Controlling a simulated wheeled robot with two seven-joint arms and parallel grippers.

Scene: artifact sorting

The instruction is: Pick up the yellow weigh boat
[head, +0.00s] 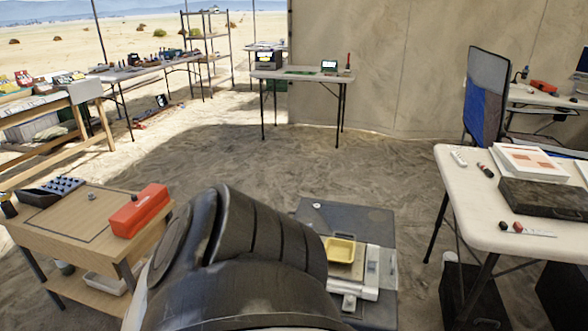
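The yellow weigh boat (341,250) is a small shallow square dish. It sits on a pale flat device (372,265), which looks like a scale, on top of a dark grey case or table (372,218) at the lower middle. A large dark rounded part of my own arm fills the bottom middle and hides the left part of that surface. It comes right up beside the weigh boat's left side in the picture. Neither of my grippers' fingers can be seen.
A wooden table (60,222) with a red box (139,210) stands at the left. A white table (450,205) with papers and a dark box (545,198) stands at the right. Sandy floor (300,165) lies open beyond the grey surface, up to a far table (300,76).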

